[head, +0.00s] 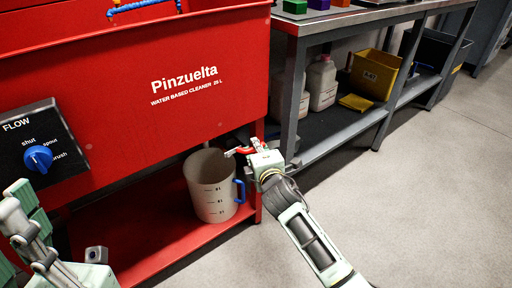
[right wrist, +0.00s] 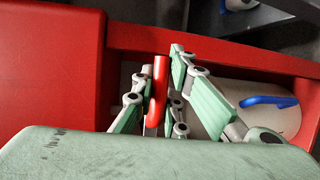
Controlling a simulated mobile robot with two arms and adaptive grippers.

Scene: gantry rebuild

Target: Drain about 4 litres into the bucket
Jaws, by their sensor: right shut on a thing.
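The red cleaner tank (head: 195,105), marked Pinzuelta, fills the upper left of the head view. A pale bucket (head: 212,205) with level marks and a blue handle stands upright on the red lower shelf. The blue handle (right wrist: 268,102) also shows in the right wrist view. A blue flow knob (head: 38,158) sits on a black plate; its exact setting is unclear. My right gripper (head: 246,150) is shut on a red lever (right wrist: 156,88) above the bucket's right side. My left gripper (head: 22,225) is partly cut off at the lower left, away from the bucket.
A grey workbench (head: 340,22) stands right of the tank, with coloured blocks on top. White jugs (head: 321,84) and a yellow bin (head: 374,74) are on its lower shelf. The grey floor (head: 440,190) at the right is clear.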

